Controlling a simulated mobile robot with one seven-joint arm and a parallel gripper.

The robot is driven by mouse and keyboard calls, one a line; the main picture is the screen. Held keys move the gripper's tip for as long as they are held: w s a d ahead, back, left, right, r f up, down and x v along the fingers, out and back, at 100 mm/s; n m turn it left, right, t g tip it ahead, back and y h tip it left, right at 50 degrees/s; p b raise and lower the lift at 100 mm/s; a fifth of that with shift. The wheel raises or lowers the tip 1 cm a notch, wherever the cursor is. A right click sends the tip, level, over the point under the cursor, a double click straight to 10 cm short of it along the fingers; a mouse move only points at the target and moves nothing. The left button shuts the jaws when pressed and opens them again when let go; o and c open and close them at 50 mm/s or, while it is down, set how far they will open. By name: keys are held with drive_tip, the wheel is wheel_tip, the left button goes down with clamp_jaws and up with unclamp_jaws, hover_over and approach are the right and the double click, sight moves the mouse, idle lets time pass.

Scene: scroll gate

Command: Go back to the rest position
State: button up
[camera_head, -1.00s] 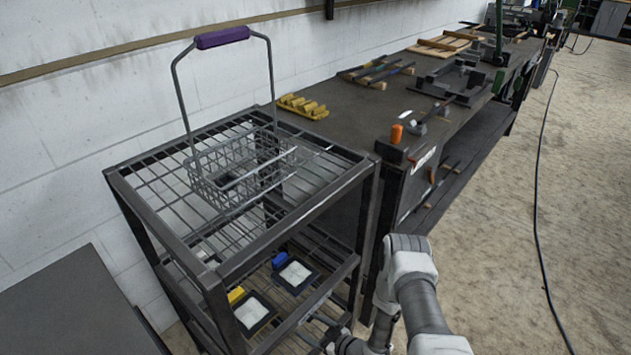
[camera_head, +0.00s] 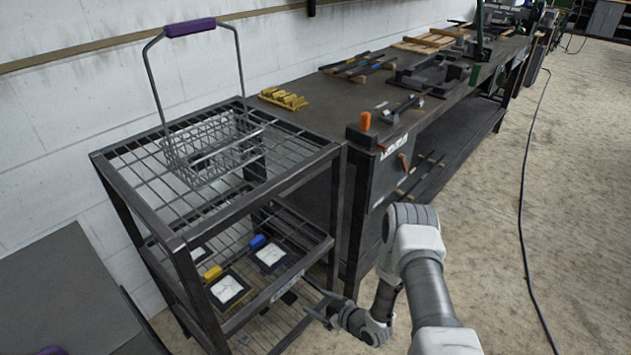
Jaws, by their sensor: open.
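My gripper (camera_head: 322,311) is at the lower middle of the head view, low beside the front right corner of the wire rack. Its fingers look apart and I see nothing between them. My white and grey arm (camera_head: 425,275) reaches down to it from the right. The gripper is small and dark here, so its fine detail is hard to make out.
The dark rack (camera_head: 297,180) carries a wire basket (camera_head: 208,152) with a raised purple handle (camera_head: 190,27). Framed pieces with blue (camera_head: 258,242) and yellow (camera_head: 212,273) parts lie on its lower shelf. A long workbench (camera_head: 345,100) stands behind. The floor (camera_head: 570,200) at right is open, crossed by a cable (camera_head: 522,215).

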drive_tip(key=w+d+r+h+b, duration=0.1)
drive_tip(key=w+d+r+h, duration=0.15)
drive_tip(key=w+r, duration=0.45)
drive_tip(key=d+r+m+h+b, duration=0.25)
drive_tip(key=d+r, duration=0.25)
drive_tip(key=r, duration=0.7)
drive_tip(key=d+r+m+h+b, duration=0.1)
drive_tip(key=d+r+h, duration=0.3)
drive_tip(key=r, duration=0.7)
drive_tip(key=s+d+r+m+g+b, duration=0.1)
drive_tip(key=s+d+r+m+b, duration=0.1)
drive_tip(key=s+r, duration=0.65)
drive_tip(key=s+d+r+m+g+b, duration=0.1)
drive_tip(key=s+r+m, duration=0.3)
drive_tip(key=s, duration=0.8)
drive_tip(key=s+a+r+g+b, duration=0.1)
drive_tip(key=s+b, duration=0.1)
drive_tip(key=s, duration=1)
wheel_tip(320, 180, up, 24)
drive_tip(key=p, duration=2.4)
drive_tip(key=shift+s+a+y, duration=0.2)
drive_tip(key=shift+s+y, duration=0.05)
drive_tip(key=shift+y, duration=0.05)
